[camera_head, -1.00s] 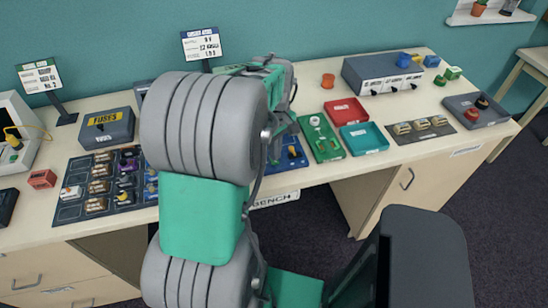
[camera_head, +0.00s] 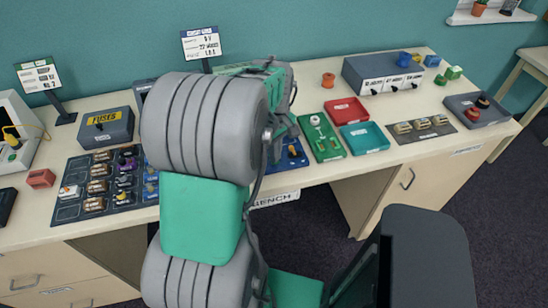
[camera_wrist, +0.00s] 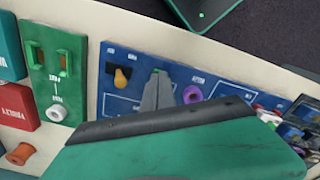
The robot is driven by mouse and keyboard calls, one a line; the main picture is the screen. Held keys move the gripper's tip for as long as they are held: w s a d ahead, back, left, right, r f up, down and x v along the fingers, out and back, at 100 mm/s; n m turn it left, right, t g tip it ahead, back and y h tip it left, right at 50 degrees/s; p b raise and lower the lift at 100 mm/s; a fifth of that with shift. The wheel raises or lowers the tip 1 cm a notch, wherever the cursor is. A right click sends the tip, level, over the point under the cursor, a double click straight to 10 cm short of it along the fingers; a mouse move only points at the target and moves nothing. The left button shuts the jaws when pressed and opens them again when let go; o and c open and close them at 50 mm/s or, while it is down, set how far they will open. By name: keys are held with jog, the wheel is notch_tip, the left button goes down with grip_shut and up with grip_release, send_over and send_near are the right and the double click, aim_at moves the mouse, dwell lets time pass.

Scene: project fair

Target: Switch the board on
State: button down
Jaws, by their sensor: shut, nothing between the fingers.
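The blue board (camera_wrist: 132,105) lies on the bench under my gripper in the wrist view. An orange knob or lever (camera_wrist: 121,77) stands on a dark patch of it, left of the fingers. A purple ring-shaped part (camera_wrist: 192,94) sits right of the fingers. My gripper (camera_wrist: 158,78) is shut and empty, its fingertips over the board between these two parts; whether they touch it I cannot tell.
A dark sorting tray (camera_head: 70,212) with several parts and a grey fuses box (camera_head: 105,127) stand left. A grey box (camera_head: 365,80) stands back right.

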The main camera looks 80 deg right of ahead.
jog(key=shift+f, duration=0.4)
jog(key=shift+a, duration=0.1)
jog(key=shift+r+p, duration=2.3)
jog(key=shift+r, duration=1.2)
